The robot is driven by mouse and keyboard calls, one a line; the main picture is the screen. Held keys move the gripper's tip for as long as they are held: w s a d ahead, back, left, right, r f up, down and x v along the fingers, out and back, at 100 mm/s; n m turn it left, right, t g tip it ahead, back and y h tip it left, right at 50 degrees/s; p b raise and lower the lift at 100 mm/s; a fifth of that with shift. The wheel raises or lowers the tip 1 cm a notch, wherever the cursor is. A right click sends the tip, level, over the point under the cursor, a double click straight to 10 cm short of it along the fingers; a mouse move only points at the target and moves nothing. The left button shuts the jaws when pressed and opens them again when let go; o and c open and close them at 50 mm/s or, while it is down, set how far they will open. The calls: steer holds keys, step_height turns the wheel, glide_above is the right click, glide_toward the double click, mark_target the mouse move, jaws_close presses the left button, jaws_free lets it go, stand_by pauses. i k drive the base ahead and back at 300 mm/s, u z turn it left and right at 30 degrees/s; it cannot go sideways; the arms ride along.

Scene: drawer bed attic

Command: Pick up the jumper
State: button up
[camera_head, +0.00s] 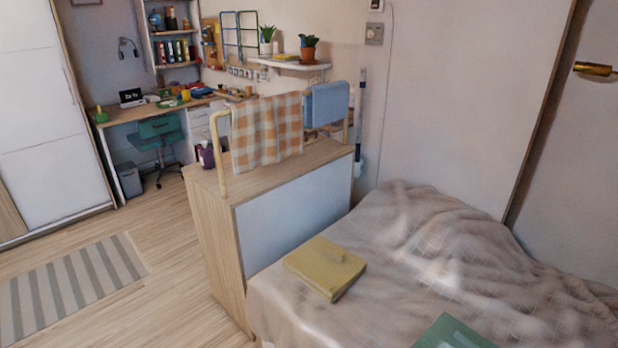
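A folded yellow item (318,272), flat and squarish, lies on the near left part of the bed (275,305). It looks like a folded garment and may be the jumper. A raised strip shows on its top. A green flat item (455,332) lies on the bed at the bottom edge, partly cut off by the frame; I cannot tell if it is a garment. My gripper is not in view.
A wooden cabinet (215,240) with a rail holding a checked cloth (265,135) and a blue cloth (328,104) stands at the bed's left end. Rumpled bedding (440,235) rises behind. Open floor with a striped rug (70,285) lies left.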

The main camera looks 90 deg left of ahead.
mark_target(328, 269)
steer(key=u, duration=1.8)
